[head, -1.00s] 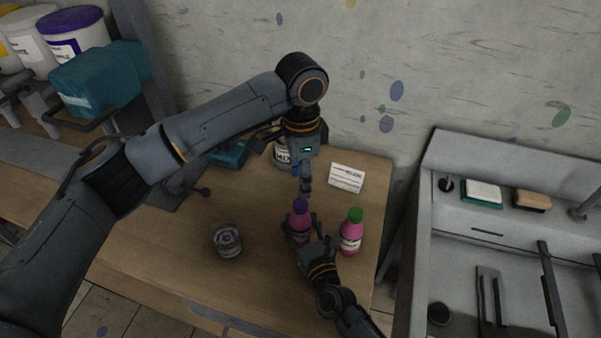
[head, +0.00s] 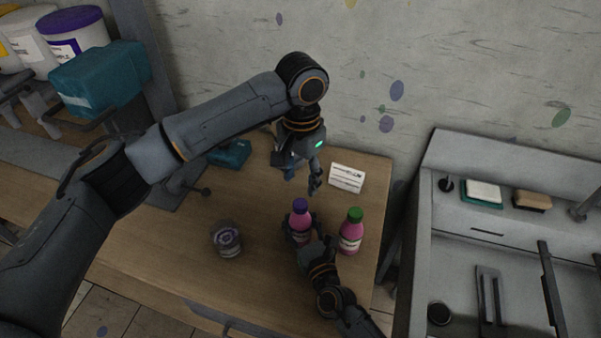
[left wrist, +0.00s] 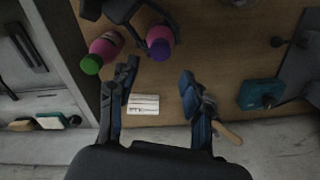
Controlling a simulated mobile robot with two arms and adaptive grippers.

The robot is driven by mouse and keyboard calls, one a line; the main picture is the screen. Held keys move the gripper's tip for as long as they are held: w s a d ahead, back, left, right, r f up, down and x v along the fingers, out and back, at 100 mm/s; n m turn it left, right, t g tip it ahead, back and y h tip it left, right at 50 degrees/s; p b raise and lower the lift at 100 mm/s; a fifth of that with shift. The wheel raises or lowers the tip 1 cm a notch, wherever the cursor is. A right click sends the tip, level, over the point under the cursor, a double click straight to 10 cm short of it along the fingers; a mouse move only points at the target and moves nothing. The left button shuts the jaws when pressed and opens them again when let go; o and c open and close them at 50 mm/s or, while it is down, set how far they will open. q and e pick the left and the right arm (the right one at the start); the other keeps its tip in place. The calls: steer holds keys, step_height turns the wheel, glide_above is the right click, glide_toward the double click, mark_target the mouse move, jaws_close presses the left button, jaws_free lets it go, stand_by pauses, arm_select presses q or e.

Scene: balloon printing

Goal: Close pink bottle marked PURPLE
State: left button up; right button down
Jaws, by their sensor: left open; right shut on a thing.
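The pink bottle with a purple cap (head: 300,208) stands upright on the table, its cap seated on its neck. My right gripper (head: 302,238) is shut around its lower body and hides part of its label. My left gripper (head: 302,180) is open and empty, behind and above this bottle. In the left wrist view the purple cap (left wrist: 160,48) lies beyond the two spread fingers (left wrist: 158,88). A second pink bottle with a green cap (head: 351,231) stands just to the right; it also shows in the left wrist view (left wrist: 103,48).
A clear jar (head: 227,240) stands left of the bottles. A white card (head: 346,178) is at the back of the table (head: 170,262). A teal object (head: 230,153) lies back left, and a grey sink unit (head: 455,215) is on the right.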

mark_target(300, 203)
arm_select(q)
step_height(300, 203, down, 7)
steer(key=shift+f, duration=0.2)
stand_by(0.3)
jaws_close()
steer(key=shift+o, duration=0.7)
jaws_free()
steer(key=shift+a, duration=0.1)
step_height(300, 203, up, 12)
